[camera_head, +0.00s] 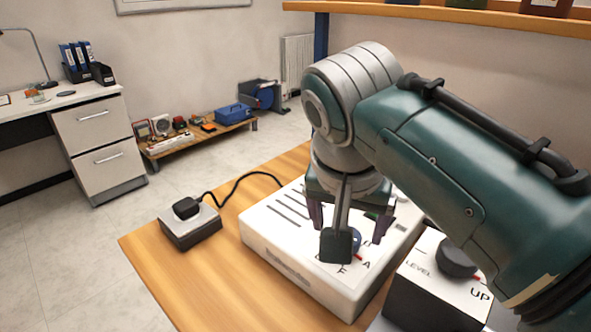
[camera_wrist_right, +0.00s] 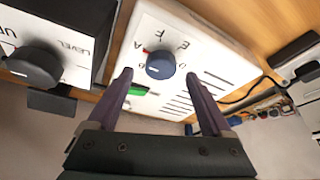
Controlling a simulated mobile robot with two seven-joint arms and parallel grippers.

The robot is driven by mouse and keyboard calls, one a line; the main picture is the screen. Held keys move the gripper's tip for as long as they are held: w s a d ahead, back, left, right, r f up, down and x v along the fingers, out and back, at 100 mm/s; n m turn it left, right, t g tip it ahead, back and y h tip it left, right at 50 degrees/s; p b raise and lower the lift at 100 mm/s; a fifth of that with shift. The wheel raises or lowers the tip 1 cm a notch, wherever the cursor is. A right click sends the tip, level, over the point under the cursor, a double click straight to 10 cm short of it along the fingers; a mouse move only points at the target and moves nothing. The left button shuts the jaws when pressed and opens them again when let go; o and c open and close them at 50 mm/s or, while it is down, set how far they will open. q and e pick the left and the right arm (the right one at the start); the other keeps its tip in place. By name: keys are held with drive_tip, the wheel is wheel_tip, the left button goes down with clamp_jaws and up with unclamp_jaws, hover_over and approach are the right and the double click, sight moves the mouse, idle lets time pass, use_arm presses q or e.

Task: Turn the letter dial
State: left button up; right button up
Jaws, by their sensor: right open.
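The letter dial (camera_wrist_right: 160,64) is a round blue knob on the top face of a white box (camera_wrist_right: 215,62). Letters including A, E and F are printed around it, and a small red mark lies beside it near the A. In the head view the dial (camera_head: 357,238) is mostly hidden behind my right gripper (camera_head: 348,228). In the wrist view my right gripper (camera_wrist_right: 159,76) is open, its two purple fingers apart with the dial between and just beyond their tips. I cannot tell whether they touch it. My left gripper is not in view.
A box with a black knob (camera_head: 457,262), marked LEVEL and UP, stands close at the right of the white box. A small black-and-white box (camera_head: 190,228) with a cable sits at the left. The wooden tabletop (camera_head: 160,262) is bare at the front left.

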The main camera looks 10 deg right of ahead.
drive_tip(key=shift+b+x, duration=0.35)
drive_tip(key=shift+x, duration=0.95)
clamp_jaws()
